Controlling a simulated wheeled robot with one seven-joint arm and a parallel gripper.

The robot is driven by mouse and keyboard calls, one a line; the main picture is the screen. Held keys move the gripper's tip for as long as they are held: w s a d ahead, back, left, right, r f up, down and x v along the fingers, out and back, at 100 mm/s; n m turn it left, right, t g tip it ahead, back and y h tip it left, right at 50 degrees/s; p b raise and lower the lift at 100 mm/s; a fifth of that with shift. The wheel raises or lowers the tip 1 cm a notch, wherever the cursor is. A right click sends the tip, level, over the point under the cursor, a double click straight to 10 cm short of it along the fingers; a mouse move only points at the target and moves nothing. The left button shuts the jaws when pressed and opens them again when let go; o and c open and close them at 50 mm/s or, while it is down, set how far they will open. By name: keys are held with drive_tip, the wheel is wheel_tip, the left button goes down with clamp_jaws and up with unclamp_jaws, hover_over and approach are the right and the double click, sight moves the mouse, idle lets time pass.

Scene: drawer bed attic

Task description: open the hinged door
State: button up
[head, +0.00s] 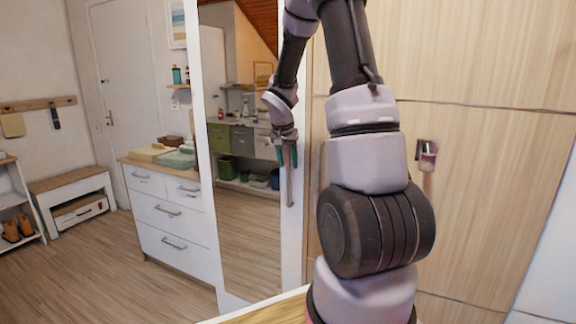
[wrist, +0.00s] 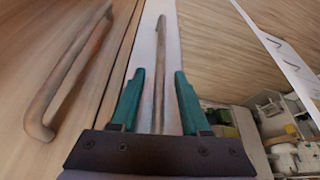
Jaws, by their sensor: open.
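The door (head: 292,235) has a tall white frame around a mirror-like panel (head: 248,200) that shows a kitchen. A slim vertical bar handle (head: 290,188) is on its right frame strip. My gripper (head: 287,158) has teal fingers and is at the upper part of this handle. In the wrist view, my gripper (wrist: 159,78) is open, with one finger on each side of the handle (wrist: 160,50). The handle runs lengthwise between the fingers, with a gap on both sides. Whether it lies fully at fingertip depth is hard to tell. The white frame (wrist: 148,45) is behind it.
A wooden panel (head: 480,60) adjoins on the right and bears a small metal fitting (head: 427,155). A curved wooden handle (wrist: 75,70) is left of my gripper in the wrist view. A white dresser (head: 175,215) stands left of the door. Floor (head: 100,275) farther left is clear.

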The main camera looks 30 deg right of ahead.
drive_tip(key=shift+x, duration=0.8)
clamp_jaws()
idle(0.9)
